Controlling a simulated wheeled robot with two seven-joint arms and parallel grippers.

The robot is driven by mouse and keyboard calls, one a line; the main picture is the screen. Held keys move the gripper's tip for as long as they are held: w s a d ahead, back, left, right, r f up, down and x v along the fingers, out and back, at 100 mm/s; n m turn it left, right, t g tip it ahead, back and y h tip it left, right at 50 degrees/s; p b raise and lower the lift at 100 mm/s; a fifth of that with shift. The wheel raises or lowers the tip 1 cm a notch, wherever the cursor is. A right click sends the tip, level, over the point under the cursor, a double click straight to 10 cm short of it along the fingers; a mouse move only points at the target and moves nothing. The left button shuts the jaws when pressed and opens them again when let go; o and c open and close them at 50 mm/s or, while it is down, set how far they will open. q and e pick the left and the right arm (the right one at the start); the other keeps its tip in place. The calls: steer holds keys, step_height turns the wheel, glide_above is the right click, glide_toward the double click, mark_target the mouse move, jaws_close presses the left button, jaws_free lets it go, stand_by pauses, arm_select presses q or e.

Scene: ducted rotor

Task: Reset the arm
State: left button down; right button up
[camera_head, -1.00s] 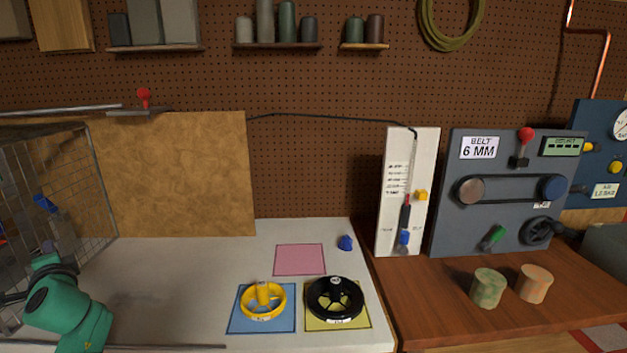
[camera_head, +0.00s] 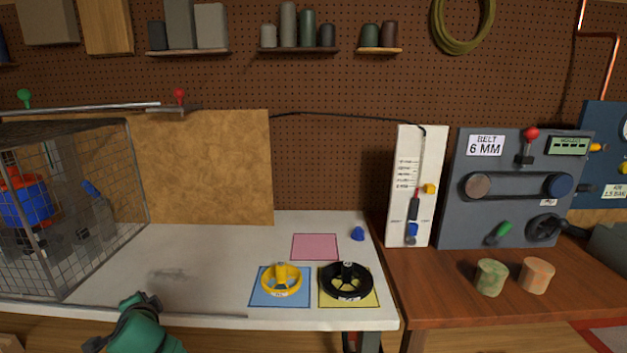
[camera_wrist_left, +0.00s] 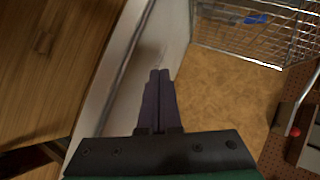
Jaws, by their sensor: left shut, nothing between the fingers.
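My left arm's green wrist (camera_head: 148,332) shows at the bottom left of the head view, in front of the white table's near edge. Its fingers are not clear there. In the left wrist view my left gripper (camera_wrist_left: 159,74) is shut, its two dark fingers together with nothing between them. The fingers lie over the white table edge (camera_wrist_left: 118,78) in that view. My right gripper is not in view.
A wire cage (camera_head: 128,245) with a red and blue device stands left on the table. A yellow rotor (camera_head: 282,290) lies on a blue mat, a black rotor (camera_head: 347,292) on a yellow mat. The pink mat (camera_head: 315,247) is empty. The table's middle is clear.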

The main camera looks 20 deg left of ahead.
arm_select(q)
steer(key=s+d+f+n+g+h, duration=0.15)
steer(key=d+f+h, duration=0.35)
steer(key=d+f, duration=0.7)
steer(key=s+d+f+g+h, duration=0.1)
steer(key=s+d+h, duration=0.3)
steer(key=d, duration=0.6)
steer(key=s+d+f+g+h, duration=0.2)
steer(key=s+d, duration=0.3)
steer(key=d, duration=0.6)
step_height(320, 180, down, 23)
steer(key=s+g, duration=0.1)
steer(key=s, duration=0.2)
steer(key=s+a+f, duration=0.2)
steer(key=s+f, duration=0.5)
steer(key=s, duration=0.1)
steer(key=s+a+f+g, duration=0.1)
steer(key=s+f, duration=0.6)
steer(key=s, duration=0.1)
steer(key=shift+a+f, duration=0.15)
steer(key=shift+a, duration=0.2)
steer(key=shift+s, duration=0.15)
